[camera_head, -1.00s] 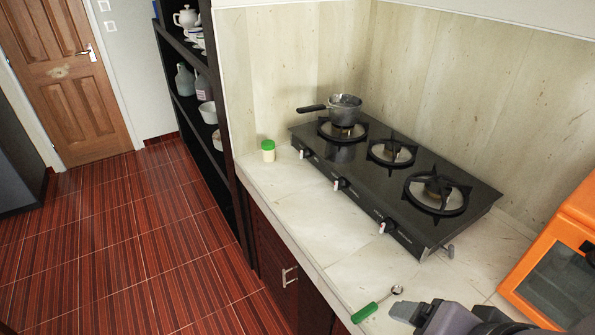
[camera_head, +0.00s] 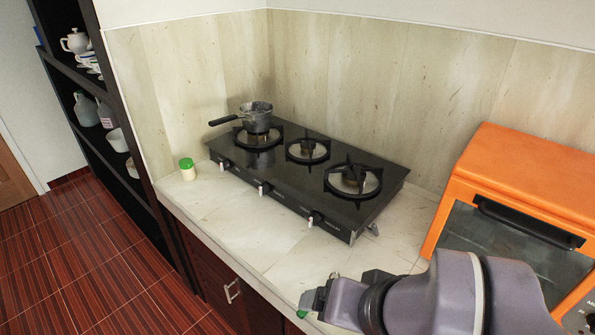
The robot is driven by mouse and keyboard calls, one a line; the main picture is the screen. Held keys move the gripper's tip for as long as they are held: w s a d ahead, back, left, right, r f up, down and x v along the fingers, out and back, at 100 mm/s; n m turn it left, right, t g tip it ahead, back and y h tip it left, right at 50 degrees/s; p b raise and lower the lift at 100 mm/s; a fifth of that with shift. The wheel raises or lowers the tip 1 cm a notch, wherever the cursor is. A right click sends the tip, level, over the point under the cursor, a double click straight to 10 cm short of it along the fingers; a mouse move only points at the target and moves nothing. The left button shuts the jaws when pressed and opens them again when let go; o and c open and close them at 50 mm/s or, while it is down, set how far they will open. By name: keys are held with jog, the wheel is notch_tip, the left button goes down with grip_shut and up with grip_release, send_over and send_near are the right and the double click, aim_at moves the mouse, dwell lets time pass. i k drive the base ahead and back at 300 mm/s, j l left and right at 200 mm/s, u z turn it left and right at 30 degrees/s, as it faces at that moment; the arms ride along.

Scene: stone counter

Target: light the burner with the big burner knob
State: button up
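A black glass stove (camera_head: 275,187) with three burners lies on the stone counter. The right burner (camera_head: 353,180) has the widest support ring and appears to be the big one; no flame shows on it. Three pale knobs line the stove's front edge: the left knob (camera_head: 224,164), the middle knob (camera_head: 263,189) and the right knob (camera_head: 314,219), nearest the big burner. My gripper (camera_head: 308,300) is low in the picture, over the counter's front edge, well in front of the right knob and apart from it. Its fingers are small and partly hidden, so its opening is unclear.
A saucepan (camera_head: 257,119) stands on the left burner, its handle pointing left. A green-lidded jar (camera_head: 187,169) stands left of the stove. An orange oven (camera_head: 519,190) stands at the right. A green handle (camera_head: 302,313) shows beside my gripper. The counter before the stove is otherwise clear.

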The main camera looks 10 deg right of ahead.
aim_at(225, 165)
jog(key=i+j+u, duration=0.25)
jog(key=i+j, duration=0.2)
jog(key=i+j+u, duration=0.25)
jog(key=i+j, duration=0.2)
jog(key=i+j+u, duration=0.2)
jog(key=i+j, duration=0.15)
jog(key=i, duration=0.25)
